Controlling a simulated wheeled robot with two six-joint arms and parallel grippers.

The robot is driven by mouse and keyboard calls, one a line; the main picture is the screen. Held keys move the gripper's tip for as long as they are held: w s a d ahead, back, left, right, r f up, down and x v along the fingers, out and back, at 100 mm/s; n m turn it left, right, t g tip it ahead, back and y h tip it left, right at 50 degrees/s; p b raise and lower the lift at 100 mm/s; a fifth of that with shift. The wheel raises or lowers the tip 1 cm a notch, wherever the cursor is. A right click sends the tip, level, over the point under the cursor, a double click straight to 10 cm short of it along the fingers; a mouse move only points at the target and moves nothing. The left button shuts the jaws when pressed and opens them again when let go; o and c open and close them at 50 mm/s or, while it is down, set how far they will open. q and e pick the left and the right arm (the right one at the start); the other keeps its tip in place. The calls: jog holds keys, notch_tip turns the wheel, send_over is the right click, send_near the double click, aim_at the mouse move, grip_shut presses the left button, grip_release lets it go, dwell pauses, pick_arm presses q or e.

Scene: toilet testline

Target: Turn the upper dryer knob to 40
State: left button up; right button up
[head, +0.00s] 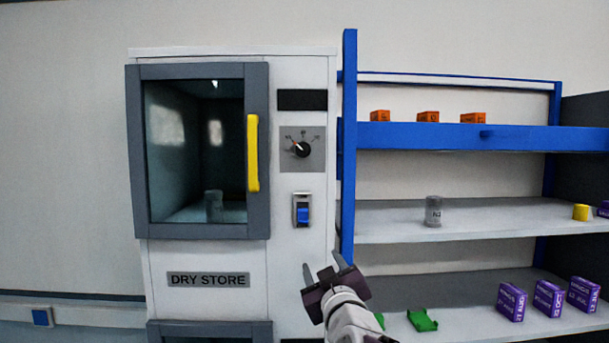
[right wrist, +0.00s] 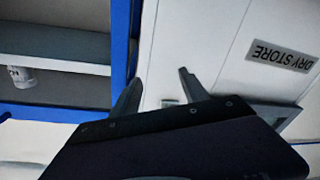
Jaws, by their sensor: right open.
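The upper dryer knob (head: 301,149) is a black round knob on a grey plate on the white dry store cabinet, right of the glass door. Its pointer tilts to the upper left; the scale numbers are too small to read. My right gripper (head: 324,266) is open and empty, below the knob and the blue switch, in front of the cabinet's right edge. In the right wrist view its two fingers (right wrist: 158,92) stand apart with nothing between them. The knob is not in the right wrist view. My left gripper is not in view.
The closed upper door has a yellow handle (head: 253,153). A blue switch (head: 302,211) sits below the knob. A blue-framed shelf (head: 349,140) with orange boxes, a grey jar (head: 433,211) and purple boxes stands close to the right. Space before the knob is clear.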

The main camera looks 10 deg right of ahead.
aim_at(304, 153)
jog(key=s+a+r+m+t+p, duration=0.1)
jog(key=s+a+r+t+p, duration=0.15)
jog(key=r, duration=0.75)
jog(key=s+a+r+t+p, duration=0.1)
jog(key=s+r+t, duration=0.15)
jog(key=r, duration=0.75)
jog(key=shift+g+y, duration=0.3)
jog(key=shift+g, duration=0.2)
jog(key=p+x, duration=0.4)
jog(key=x, duration=0.3)
jog(key=shift+w+r, duration=0.25)
jog(key=shift+r, duration=0.05)
jog(key=shift+w+d+p, duration=0.1)
jog(key=shift+w+p, duration=0.2)
jog(key=shift+w, duration=0.25)
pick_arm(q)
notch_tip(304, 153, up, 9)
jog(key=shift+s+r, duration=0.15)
pick_arm(e)
jog(key=shift+s, duration=0.1)
grip_shut()
